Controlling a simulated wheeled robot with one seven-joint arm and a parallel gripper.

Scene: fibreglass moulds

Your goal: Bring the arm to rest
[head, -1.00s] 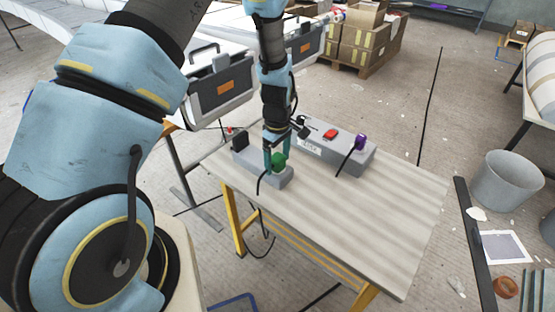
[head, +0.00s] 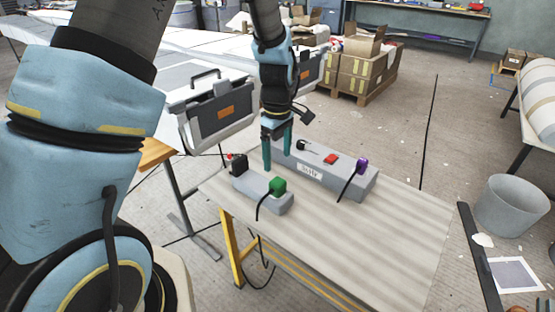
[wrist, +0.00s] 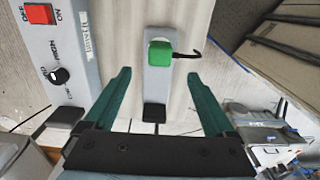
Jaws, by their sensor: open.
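My gripper (head: 277,152) is open and empty. It hangs fingers down above the table, higher than the grey socket block (head: 246,183). A green plug (head: 277,186) with a black cord sits upright at the block's right end, and a black plug (head: 238,163) sits at its left end. In the wrist view the green plug (wrist: 160,53) shows beyond and between the two spread teal fingers, apart from both. My arm is bent, with its forearm coming down from the top.
A grey control box (head: 330,176) with a red switch (head: 331,158) and a purple plug (head: 361,167) stands behind the block. The wooden table (head: 370,240) is bare at front right. A grey toolbox (head: 215,115) stands at left. A bucket (head: 512,205) is on the floor at right.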

